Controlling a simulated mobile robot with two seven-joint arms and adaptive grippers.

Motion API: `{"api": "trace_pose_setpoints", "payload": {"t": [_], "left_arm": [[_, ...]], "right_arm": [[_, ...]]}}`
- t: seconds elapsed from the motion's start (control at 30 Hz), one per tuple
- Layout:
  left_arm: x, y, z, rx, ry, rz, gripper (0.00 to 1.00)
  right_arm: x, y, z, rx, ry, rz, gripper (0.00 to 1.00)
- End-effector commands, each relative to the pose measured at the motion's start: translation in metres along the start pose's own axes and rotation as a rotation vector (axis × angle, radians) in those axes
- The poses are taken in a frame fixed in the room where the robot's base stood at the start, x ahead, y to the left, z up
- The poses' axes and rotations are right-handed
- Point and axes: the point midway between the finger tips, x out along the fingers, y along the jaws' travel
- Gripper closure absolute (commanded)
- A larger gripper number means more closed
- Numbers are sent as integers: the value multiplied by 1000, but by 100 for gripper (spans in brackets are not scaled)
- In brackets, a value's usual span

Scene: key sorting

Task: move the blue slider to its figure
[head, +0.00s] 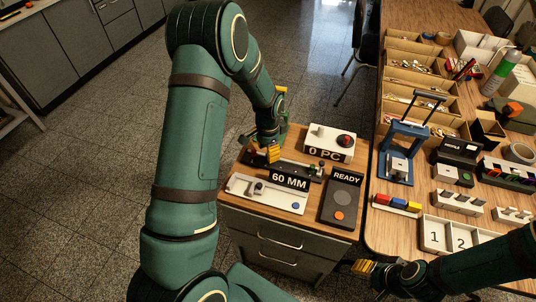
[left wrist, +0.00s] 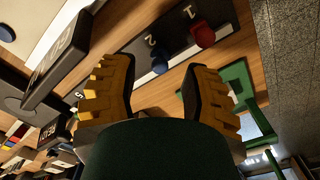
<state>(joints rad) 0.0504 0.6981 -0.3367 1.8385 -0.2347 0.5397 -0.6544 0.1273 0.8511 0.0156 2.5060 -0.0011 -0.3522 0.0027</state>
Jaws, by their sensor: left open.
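My left gripper (head: 272,153) is above the back left of the small cabinet top. In the left wrist view its yellow-and-black fingers (left wrist: 158,88) are spread apart with nothing between them. A blue knob (left wrist: 160,65) stands on a dark board beyond and between the fingertips, beside the figure 2. A red knob (left wrist: 203,36) stands beside it near the figure 1. A display (head: 289,180) reads 60 MM. The white board (head: 243,192) has a dark knob and a round blue part (head: 296,206). My right gripper (head: 363,267) is at the lower right, away from the cabinet.
A READY panel (head: 352,180) with an orange button stands at the cabinet's right. A white box with a 0 PC sign (head: 326,152) is at the back. A green frame (left wrist: 240,85) is close to one finger. The crowded workbench (head: 381,228) lies to the right.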

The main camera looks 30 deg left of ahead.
Motion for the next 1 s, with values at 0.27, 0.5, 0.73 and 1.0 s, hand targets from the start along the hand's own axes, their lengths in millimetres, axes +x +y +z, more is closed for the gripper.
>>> {"api": "trace_pose_setpoints", "payload": {"t": [0.27,0.5,0.73,1.0], "left_arm": [[15,0,0,0,0,0,53],[15,0,0,0,1,-1,54],[15,0,0,0,1,-1,100],[14,17,-17,6,1,0,100]], "right_arm": [[3,1,-1,0,2,0,53],[3,1,-1,0,2,0,53],[3,1,-1,0,2,0,53],[2,1,0,0,2,0,53]]}}
